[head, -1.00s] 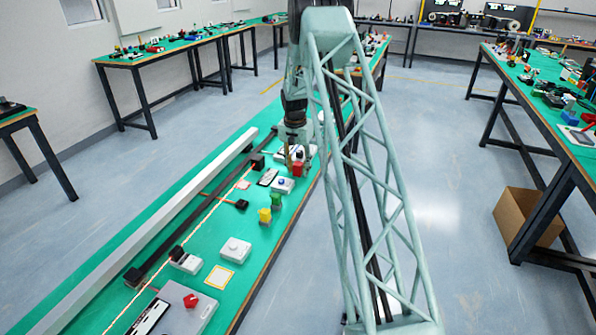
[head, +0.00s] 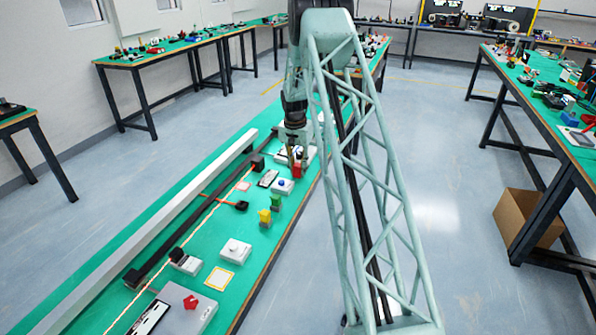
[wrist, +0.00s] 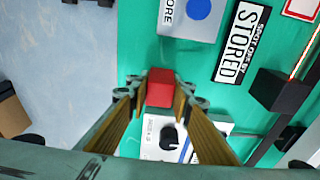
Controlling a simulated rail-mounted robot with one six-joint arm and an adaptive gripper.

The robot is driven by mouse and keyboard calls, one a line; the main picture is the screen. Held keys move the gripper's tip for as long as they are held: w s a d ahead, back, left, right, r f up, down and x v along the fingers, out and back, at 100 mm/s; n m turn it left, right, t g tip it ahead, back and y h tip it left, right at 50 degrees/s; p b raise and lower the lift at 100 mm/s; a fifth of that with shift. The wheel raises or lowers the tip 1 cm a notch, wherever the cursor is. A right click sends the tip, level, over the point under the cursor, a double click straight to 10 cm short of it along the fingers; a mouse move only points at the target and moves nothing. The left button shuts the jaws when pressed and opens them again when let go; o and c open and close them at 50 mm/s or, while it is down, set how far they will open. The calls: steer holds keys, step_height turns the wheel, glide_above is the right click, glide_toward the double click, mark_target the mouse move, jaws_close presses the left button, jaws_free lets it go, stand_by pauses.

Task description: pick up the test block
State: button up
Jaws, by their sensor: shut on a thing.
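The test block is most likely the red block (wrist: 160,88), which sits between the fingertips of my gripper (wrist: 160,98) in the wrist view. The fingers are shut on its two sides. In the head view the red block (head: 297,170) is small, under my gripper (head: 296,160), near the right edge of the green bench (head: 218,252). I cannot tell whether the block still touches the surface under it.
A white box with a blue button (head: 283,186) and a black-and-white STORED label (wrist: 241,42) are close by. A white box with a black knob (wrist: 168,138) is below the fingers. Green (head: 276,201) and yellow (head: 264,216) blocks stand nearer. A conveyor rail (head: 165,225) runs along the left.

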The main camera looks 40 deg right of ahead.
mark_target(299, 167)
steer(key=shift+r, duration=0.15)
steer(key=shift+r+p, duration=0.6)
steer(key=shift+r, duration=1.15)
steer(key=shift+s+a, duration=0.55)
steer(key=shift+s, duration=0.25)
steer(key=s+a, duration=0.2)
steer(key=s, duration=0.2)
steer(key=s+a+p, duration=0.1)
steer(key=s+a, duration=0.2)
steer(key=s+a+r+p, duration=0.1)
steer(key=s+a, duration=0.2)
steer(key=s, duration=0.1)
steer(key=shift+s+r, duration=0.1)
steer(key=shift+s, duration=0.2)
